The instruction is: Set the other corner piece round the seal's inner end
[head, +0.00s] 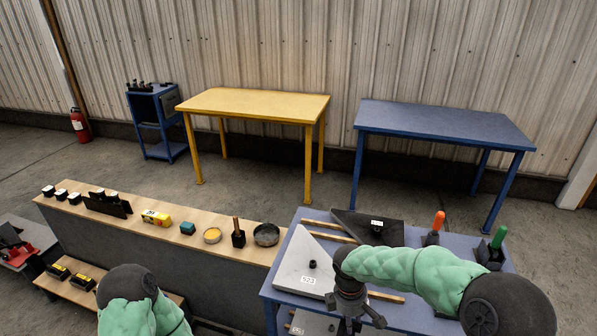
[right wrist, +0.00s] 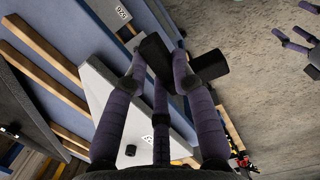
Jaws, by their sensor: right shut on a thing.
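My right gripper (head: 352,318) is low over the right-hand blue table, beside the light grey triangular plate (head: 300,268) labelled 523. In the right wrist view the fingers of my right gripper (right wrist: 165,72) are shut on a dark piece (right wrist: 154,56) at their tips. A finger crosses it, so its full shape is hidden. The light plate also shows behind the fingers (right wrist: 105,95). A black triangular plate (head: 362,222) lies at the table's back. Purple fingers with dark tips, seemingly my left gripper (right wrist: 295,42), show above the floor; their hold is unclear. I cannot identify the seal.
Wooden slats (head: 330,237) lie under the plates. An orange handle (head: 438,221) and a green handle (head: 498,238) stand in dark holders at the right. A wooden bench (head: 130,232) with small parts and a bowl (head: 266,234) is at the left.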

